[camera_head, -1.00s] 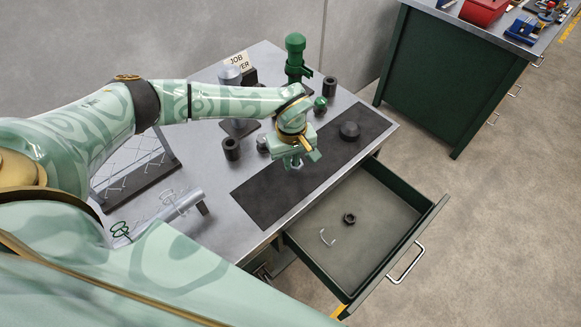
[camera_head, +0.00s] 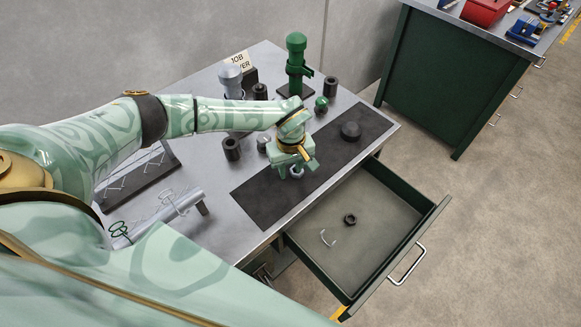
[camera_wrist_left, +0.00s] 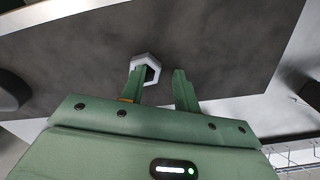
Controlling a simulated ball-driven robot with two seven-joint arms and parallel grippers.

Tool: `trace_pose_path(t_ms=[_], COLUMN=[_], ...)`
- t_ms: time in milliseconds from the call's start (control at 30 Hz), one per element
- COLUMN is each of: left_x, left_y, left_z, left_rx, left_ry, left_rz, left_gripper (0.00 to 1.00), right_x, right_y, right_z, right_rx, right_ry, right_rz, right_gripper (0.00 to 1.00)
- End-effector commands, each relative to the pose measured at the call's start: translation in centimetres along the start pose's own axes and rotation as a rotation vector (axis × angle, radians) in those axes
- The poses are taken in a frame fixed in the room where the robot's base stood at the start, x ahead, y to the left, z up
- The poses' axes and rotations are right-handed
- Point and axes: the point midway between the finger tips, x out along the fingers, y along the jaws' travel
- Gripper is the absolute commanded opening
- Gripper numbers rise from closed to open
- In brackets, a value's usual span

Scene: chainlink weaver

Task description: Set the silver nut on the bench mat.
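The silver nut (camera_head: 297,172) is a hexagonal ring, right below my left gripper (camera_head: 296,166) and over the black bench mat (camera_head: 262,200). In the left wrist view, the nut (camera_wrist_left: 147,62) is at the tip of the left-hand finger, which covers part of it. The other finger stands apart from the nut, with a clear gap between the fingers of my left gripper (camera_wrist_left: 161,78), so it is open. I cannot tell whether the nut rests flat on the mat (camera_wrist_left: 220,60) or touches the finger. My right gripper is not in view.
An open drawer (camera_head: 385,243) below the bench's front edge holds a black nut (camera_head: 350,219) and a small hook (camera_head: 327,238). A dark round knob (camera_head: 350,130) stands on the mat. Black cylinders and a green post (camera_head: 296,60) stand behind. The mat's near end is clear.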

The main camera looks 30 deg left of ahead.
Motion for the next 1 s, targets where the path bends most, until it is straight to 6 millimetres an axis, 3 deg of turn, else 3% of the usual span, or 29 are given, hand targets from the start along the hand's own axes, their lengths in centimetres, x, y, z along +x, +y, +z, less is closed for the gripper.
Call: trace_pose_path(t_ms=[167,400,600,1000], left_x=[-2.0,-7.7,-11.2,-13.0], left_y=[0.1,0.1,0.1,0.0], left_z=[-0.1,-0.1,0.0,0.0], left_rx=[0.002,0.002,0.001,0.0], left_ry=[0.003,0.004,0.002,0.002], left_rz=[0.005,0.005,0.003,0.002], left_gripper=[0.31,0.31,0.31,0.31], right_x=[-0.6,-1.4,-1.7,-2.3], right_y=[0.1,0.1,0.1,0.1], right_z=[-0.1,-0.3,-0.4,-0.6], right_rx=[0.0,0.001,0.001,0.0], right_ry=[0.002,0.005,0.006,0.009], right_rz=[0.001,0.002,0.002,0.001], right_gripper=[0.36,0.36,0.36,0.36])
